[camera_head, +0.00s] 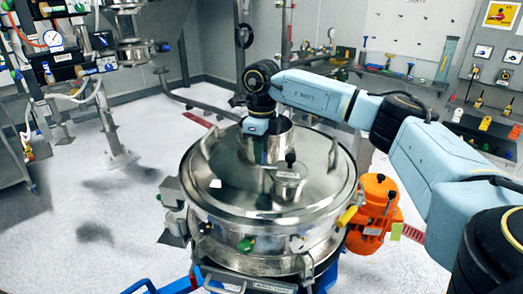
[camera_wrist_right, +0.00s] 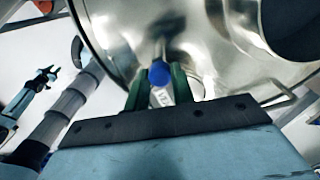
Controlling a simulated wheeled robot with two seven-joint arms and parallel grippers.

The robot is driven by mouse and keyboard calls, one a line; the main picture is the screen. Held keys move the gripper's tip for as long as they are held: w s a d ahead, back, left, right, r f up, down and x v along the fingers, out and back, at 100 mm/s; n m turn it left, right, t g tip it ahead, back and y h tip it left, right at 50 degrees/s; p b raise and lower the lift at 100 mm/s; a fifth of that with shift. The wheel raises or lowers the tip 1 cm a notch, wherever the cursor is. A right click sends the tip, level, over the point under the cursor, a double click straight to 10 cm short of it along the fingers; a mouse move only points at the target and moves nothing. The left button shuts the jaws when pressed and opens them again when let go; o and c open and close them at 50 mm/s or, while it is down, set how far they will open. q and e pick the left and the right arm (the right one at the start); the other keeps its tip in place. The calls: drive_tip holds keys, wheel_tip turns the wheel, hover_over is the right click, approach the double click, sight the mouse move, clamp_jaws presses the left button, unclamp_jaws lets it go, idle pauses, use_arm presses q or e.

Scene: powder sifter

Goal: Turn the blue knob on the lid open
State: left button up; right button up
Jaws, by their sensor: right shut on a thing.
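The round steel lid (camera_head: 230,175) covers the sifter drum in the middle of the head view. My right gripper (camera_head: 256,126) reaches in from the right, above the lid's far middle, beside the steel collar. In the right wrist view, my right gripper's (camera_wrist_right: 160,88) dark green fingers are closed on either side of the blue knob (camera_wrist_right: 160,73). A pale marked piece shows just below the knob, between the fingers. The knob cannot be made out in the head view, where my gripper and wrist cover that spot.
A small capped steel port (camera_head: 289,180) stands on the lid near my right gripper. An orange motor (camera_head: 376,203) is at the sifter's right side. Tall pipework (camera_head: 135,40) stands at the back left, and a tool wall (camera_head: 420,40) at the back right. The left floor is open.

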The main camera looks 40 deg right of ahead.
drive_tip(key=m+p, duration=0.1)
drive_tip(key=m, duration=0.3)
drive_tip(key=shift+r+m+p, duration=0.1)
drive_tip(key=shift+m+p, duration=0.2)
drive_tip(key=m+p, duration=0.1)
drive_tip(key=m, duration=0.3)
drive_tip(key=shift+m, duration=0.3)
drive_tip(key=m+p, duration=0.1)
drive_tip(key=m, duration=0.3)
drive_tip(key=shift+w+m+p, duration=0.1)
drive_tip(key=shift+m+p, duration=0.65)
drive_tip(key=shift+m, duration=1.45)
drive_tip(key=o, duration=1)
